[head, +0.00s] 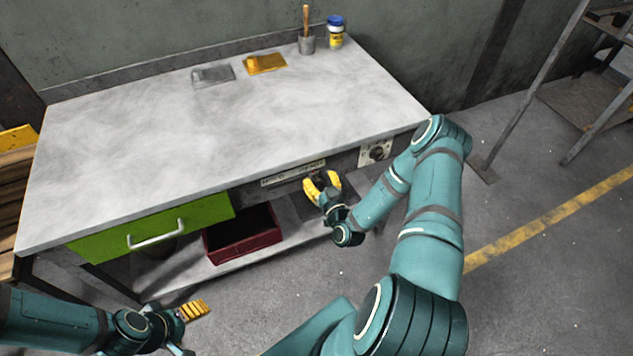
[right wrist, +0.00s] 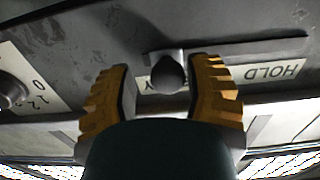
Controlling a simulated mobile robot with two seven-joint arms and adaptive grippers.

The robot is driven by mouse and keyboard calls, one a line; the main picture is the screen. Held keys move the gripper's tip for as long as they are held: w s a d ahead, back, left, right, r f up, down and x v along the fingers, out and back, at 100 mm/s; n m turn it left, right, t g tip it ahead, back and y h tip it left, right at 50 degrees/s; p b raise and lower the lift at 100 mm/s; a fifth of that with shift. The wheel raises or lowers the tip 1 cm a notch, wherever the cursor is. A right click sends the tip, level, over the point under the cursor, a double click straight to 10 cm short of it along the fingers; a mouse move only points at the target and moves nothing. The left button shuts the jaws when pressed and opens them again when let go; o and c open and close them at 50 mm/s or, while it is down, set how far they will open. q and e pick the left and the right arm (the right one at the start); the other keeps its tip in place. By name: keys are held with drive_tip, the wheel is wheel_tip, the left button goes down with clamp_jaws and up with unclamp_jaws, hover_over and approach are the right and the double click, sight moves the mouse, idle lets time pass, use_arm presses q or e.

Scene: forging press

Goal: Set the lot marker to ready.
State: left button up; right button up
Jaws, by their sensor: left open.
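The lot marker is a dark round knob (right wrist: 168,72) on a slide along the front of the bench. In the right wrist view a label reading HOLD (right wrist: 270,73) lies right of the knob. A second pale label (right wrist: 150,85) is mostly hidden behind the knob and fingers. My right gripper (right wrist: 162,92) is open, with a yellow finger on each side of the knob and a gap visible on both sides. In the head view, my right gripper (head: 322,184) is at the label strip (head: 292,173). My left gripper (head: 195,312) is open, low at the lower left, away from the bench.
A dial (head: 376,153) sits right of the right gripper. The green drawer (head: 155,228) is shut. A red bin (head: 243,240) stands on the lower shelf. A grey block (head: 213,75), yellow block (head: 265,64), brush cup (head: 307,43) and jar (head: 335,35) stand at the back.

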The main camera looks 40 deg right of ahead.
drive_tip(key=shift+a, duration=0.1)
drive_tip(key=shift+s+a, duration=0.1)
drive_tip(key=shift+s, duration=0.2)
drive_tip(key=v, duration=1.1)
drive_tip(key=shift+s, duration=0.25)
drive_tip(key=shift+f, duration=0.1)
drive_tip(key=w+a+f+n+g+y, duration=0.1)
drive_tip(key=w+a+g+y, duration=0.25)
drive_tip(key=a, duration=0.35)
drive_tip(key=w+a+f+n+g+y, duration=0.1)
drive_tip(key=w+a+g+y, duration=0.1)
drive_tip(key=a+g+y, duration=0.3)
drive_tip(key=s+a+r+g, duration=0.3)
drive_tip(key=s+a+g, duration=0.4)
drive_tip(key=a, duration=0.6)
drive_tip(key=shift+s+m, duration=0.4)
drive_tip(key=shift+s, duration=0.55)
drive_tip(key=shift+r, duration=0.1)
idle(0.7)
